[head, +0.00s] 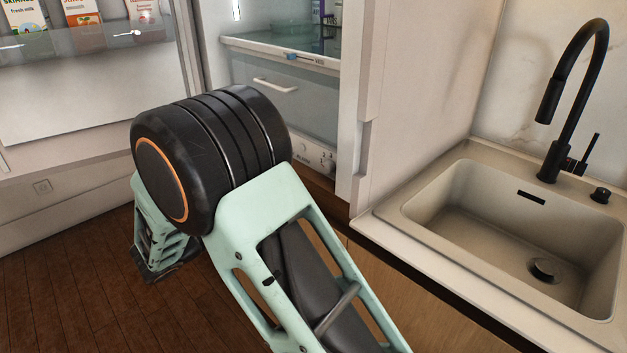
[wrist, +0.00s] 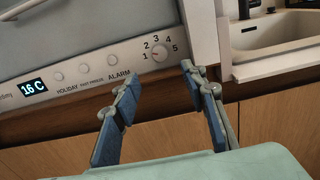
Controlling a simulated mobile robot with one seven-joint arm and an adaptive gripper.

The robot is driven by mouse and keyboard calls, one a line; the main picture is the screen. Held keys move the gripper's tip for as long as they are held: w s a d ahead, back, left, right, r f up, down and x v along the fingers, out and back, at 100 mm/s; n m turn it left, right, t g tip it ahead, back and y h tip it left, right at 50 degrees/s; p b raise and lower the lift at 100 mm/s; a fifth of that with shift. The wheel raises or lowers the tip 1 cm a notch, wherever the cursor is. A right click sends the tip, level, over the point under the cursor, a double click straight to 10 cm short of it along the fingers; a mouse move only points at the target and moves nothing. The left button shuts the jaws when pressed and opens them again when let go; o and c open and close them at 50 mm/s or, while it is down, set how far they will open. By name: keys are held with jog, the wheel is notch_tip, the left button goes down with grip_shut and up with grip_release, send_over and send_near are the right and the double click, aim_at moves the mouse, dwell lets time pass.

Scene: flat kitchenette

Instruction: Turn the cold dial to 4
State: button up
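The cold dial (wrist: 160,55) is a small round white knob at the right end of the fridge's control panel (wrist: 100,72) in the wrist view. The numbers 1 to 5 are printed in an arc around it. A small reddish mark shows on its left side, seemingly toward 1, but it is too small to be certain. My gripper (wrist: 160,77) is open and empty, with its two fingers spread below the dial and apart from it. In the head view the panel (head: 313,153) shows partly behind my arm, and my gripper is hidden.
Left of the dial are several round buttons and a lit display (wrist: 34,87) reading 16 C. The fridge door (head: 75,100) stands open at left, with cartons on its shelf. A counter with a sink (head: 500,225) and black faucet (head: 578,90) is at right.

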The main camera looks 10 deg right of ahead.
aim_at(325, 169)
jog(key=x, duration=1)
jog(key=shift+w+d, duration=0.2)
jog(key=shift+d, duration=0.1)
jog(key=shift+b, duration=0.35)
grip_shut()
